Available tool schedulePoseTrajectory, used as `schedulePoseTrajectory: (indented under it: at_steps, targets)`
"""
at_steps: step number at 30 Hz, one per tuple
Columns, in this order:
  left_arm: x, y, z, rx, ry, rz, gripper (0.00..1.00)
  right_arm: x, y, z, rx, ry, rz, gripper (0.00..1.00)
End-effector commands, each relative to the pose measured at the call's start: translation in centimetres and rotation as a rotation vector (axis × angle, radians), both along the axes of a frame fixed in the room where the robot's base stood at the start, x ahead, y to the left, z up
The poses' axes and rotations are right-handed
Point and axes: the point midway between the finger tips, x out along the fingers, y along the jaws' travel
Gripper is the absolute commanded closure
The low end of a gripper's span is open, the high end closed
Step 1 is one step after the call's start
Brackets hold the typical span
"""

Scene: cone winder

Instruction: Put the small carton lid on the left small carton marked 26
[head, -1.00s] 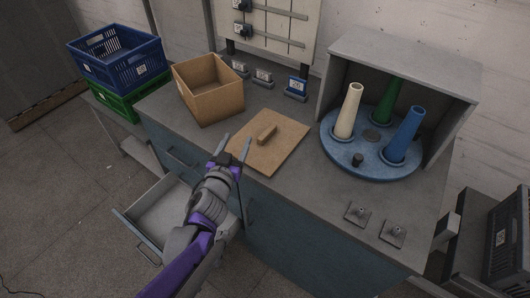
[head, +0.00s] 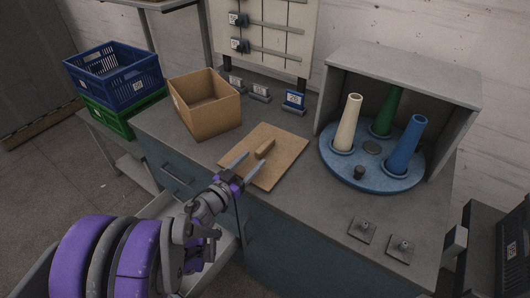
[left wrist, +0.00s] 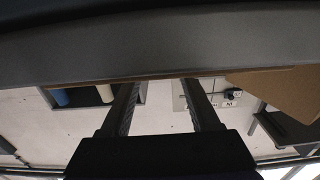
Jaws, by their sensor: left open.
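In the left wrist view the two fingers (left wrist: 160,103) are apart, with the lid's thin brown edge (left wrist: 180,76) beyond and the carton (left wrist: 285,92) at right. My right gripper is out of view.
A turntable (head: 370,172) with white, green and blue cones stands in a grey housing at right. Blue (head: 112,78) and green crates are stacked at left. An open drawer (head: 165,208) juts out below, partly hidden by my arm.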

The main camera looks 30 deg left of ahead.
Motion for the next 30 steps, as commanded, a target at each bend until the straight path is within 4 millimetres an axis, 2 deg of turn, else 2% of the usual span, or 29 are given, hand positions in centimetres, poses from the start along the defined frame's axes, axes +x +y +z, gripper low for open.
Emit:
schedulePoseTrajectory:
  at_steps: [6, 9, 16, 26, 30]
  targets:
    - [3.3, 0.3, 0.1, 0.0, 0.0, -0.002, 0.38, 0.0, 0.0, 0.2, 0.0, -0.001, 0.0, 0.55]
    - [4.4, 0.1, 0.1, -0.001, -0.001, -0.002, 0.38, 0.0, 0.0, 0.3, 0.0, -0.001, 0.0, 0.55]
    - [4.5, 0.2, 0.0, 0.0, -0.001, 0.0, 0.39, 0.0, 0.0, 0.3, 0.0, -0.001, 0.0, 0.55]
    - [4.5, 0.2, 0.0, 0.0, 0.0, 0.0, 0.99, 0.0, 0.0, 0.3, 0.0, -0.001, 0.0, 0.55]
    - [4.4, 0.2, 0.0, 0.0, 0.0, 0.0, 1.0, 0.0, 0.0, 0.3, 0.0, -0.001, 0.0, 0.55]
